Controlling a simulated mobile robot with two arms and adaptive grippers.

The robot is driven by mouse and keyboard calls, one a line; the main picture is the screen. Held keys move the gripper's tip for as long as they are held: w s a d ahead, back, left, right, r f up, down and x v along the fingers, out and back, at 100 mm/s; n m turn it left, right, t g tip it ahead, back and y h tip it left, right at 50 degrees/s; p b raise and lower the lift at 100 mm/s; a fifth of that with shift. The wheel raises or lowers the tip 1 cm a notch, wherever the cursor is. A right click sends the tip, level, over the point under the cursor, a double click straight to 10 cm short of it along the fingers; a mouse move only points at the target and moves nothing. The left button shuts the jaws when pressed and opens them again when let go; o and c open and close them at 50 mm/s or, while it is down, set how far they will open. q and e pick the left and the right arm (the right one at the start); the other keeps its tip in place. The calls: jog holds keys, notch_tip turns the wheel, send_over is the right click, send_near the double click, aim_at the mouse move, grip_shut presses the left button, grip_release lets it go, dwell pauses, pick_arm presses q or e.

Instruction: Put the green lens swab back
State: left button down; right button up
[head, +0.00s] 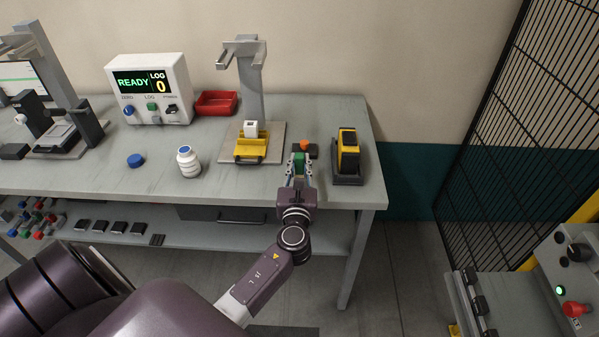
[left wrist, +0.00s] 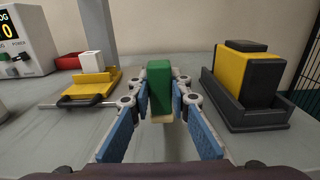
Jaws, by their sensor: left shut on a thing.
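The green lens swab (head: 299,160) is between the fingers of my left gripper (head: 299,172), at the right part of the bench near its front edge. In the left wrist view the swab (left wrist: 159,82) is a green block with a pale cream lower end, upright between the blue-padded fingers of the left gripper (left wrist: 160,110). The fingers are shut on it. Just behind it in the head view is a small dark holder (head: 312,152) with an orange piece (head: 305,145). Whether the swab touches the bench cannot be told. My right gripper is not in view.
A yellow and black device (head: 348,150) in a dark cradle stands close on the right. A yellow fixture (head: 250,148) on a stand is to the left. A white bottle (head: 188,162), blue cap (head: 136,160) and red bin (head: 217,102) are farther left. Bare bench (head: 230,183) lies in front.

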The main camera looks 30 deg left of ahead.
pick_arm(q)
notch_tip(320, 180, down, 2)
jog(key=shift+f, duration=0.2)
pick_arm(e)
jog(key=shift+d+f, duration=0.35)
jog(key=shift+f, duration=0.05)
pick_arm(q)
jog(key=shift+f+b, duration=0.1)
jog(key=shift+b, duration=0.2)
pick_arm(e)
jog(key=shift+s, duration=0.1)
pick_arm(q)
jog(key=shift+f, duration=0.15)
jog(key=c, duration=1.8)
grip_release()
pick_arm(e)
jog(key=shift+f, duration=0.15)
